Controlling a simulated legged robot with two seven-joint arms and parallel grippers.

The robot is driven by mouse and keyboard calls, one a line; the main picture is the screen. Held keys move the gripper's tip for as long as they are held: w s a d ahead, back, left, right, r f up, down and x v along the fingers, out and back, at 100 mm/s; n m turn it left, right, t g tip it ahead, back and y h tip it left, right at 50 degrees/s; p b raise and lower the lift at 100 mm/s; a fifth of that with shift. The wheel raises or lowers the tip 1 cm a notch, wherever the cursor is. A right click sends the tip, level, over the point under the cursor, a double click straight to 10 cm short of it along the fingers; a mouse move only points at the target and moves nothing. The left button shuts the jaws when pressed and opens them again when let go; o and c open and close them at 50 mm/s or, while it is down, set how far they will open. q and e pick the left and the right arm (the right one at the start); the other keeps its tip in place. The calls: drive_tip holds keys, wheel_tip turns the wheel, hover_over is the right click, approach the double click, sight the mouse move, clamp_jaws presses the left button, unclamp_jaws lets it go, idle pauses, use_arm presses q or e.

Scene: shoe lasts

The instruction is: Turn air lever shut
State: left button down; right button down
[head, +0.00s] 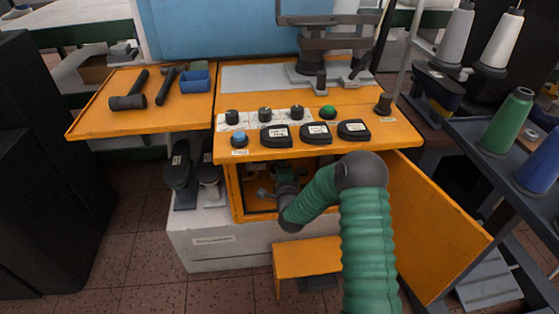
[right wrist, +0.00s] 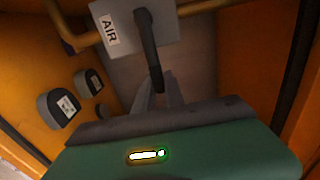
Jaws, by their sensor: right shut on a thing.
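The air lever (right wrist: 149,50) is a dark bar on a light grey box (right wrist: 165,25) with a white "AIR" label (right wrist: 110,29). In the right wrist view it runs from the box down toward my gripper, nearly upright in the picture. My right gripper (right wrist: 160,97) is shut on the lever's lower end. In the head view my green right arm (head: 318,192) reaches into the open orange cabinet (head: 236,196), and its wrist hides most of the lever area. My left gripper is in neither view.
The cabinet door (head: 435,225) hangs open on the right, close to my arm. In the right wrist view, dark labelled pads (right wrist: 58,109) sit on the left wall and an orange pipe (right wrist: 62,25) runs beside the box. An orange step (head: 305,257) stands below.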

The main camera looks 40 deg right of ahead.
drive_tip(key=shift+s+d+f, duration=0.1)
drive_tip(key=shift+s+f, duration=0.05)
drive_tip(key=shift+f, duration=0.1)
drive_tip(key=c, duration=1.4)
unclamp_jaws()
drive_tip(key=shift+c, duration=0.2)
drive_tip(key=shift+o, duration=0.2)
drive_tip(key=shift+r, duration=0.1)
drive_tip(key=p+v, duration=0.4)
drive_tip(key=v, duration=1.2)
drive_tip(key=shift+s+a, duration=0.25)
drive_tip(key=shift+a, duration=0.05)
